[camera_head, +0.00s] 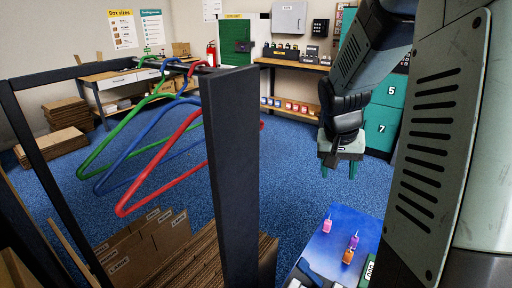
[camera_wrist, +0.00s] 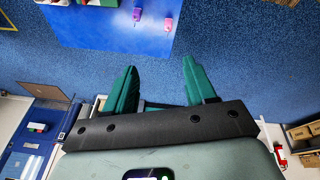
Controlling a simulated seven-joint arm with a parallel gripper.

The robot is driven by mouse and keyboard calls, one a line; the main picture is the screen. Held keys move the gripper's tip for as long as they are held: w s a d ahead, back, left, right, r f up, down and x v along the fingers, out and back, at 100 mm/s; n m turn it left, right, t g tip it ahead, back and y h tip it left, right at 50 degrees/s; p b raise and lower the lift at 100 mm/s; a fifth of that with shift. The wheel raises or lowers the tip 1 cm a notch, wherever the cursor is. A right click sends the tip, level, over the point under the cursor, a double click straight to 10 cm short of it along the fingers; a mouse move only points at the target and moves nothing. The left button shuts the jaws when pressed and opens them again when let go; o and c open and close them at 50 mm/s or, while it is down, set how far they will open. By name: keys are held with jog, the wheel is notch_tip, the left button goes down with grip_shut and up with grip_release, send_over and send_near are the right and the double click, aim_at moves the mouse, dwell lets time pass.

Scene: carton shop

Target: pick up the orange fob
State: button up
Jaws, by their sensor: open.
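The orange fob (camera_head: 347,257) lies on a blue-topped surface (camera_head: 345,215) at the lower right of the head view. A purple fob (camera_head: 353,242) lies just behind it, close or touching. A pink fob (camera_head: 327,225) lies further back and left. My gripper (camera_head: 338,175) is open and empty, pointing down above and beyond the fobs. In the wrist view, its green fingers (camera_wrist: 159,65) are spread apart. The pink fob (camera_wrist: 168,24) and the purple fob (camera_wrist: 137,14) show near the top there; I cannot make out the orange fob in that view.
A dark rack post (camera_head: 231,180) stands left of the fobs, with green, blue and red hangers (camera_head: 165,175) on its rail. Cardboard sheets (camera_head: 150,250) stand below. A white-and-dark item (camera_head: 318,274) and a green labelled item (camera_head: 370,270) lie near the fobs.

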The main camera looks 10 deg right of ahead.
aim_at(349, 252)
jog(key=s+d+f+m+y, duration=0.1)
jog(key=d+f, duration=0.1)
jog(key=f, duration=0.6)
jog(key=s+d+f+m+g, duration=0.1)
jog(key=d+f+m, duration=0.1)
jog(key=f, duration=0.6)
jog(key=s+d+f+m+g+y, duration=0.1)
jog(key=d+f, duration=0.3)
jog(key=f, duration=0.4)
jog(key=shift+d+y, duration=0.1)
jog(key=shift+y, duration=0.2)
jog(key=shift+s+a+f, duration=0.1)
jog(key=shift+f, duration=1.45)
jog(key=shift+s+a+f, duration=0.1)
jog(key=shift+f, duration=1.4)
jog(key=shift+c, duration=0.3)
jog(key=c, duration=1)
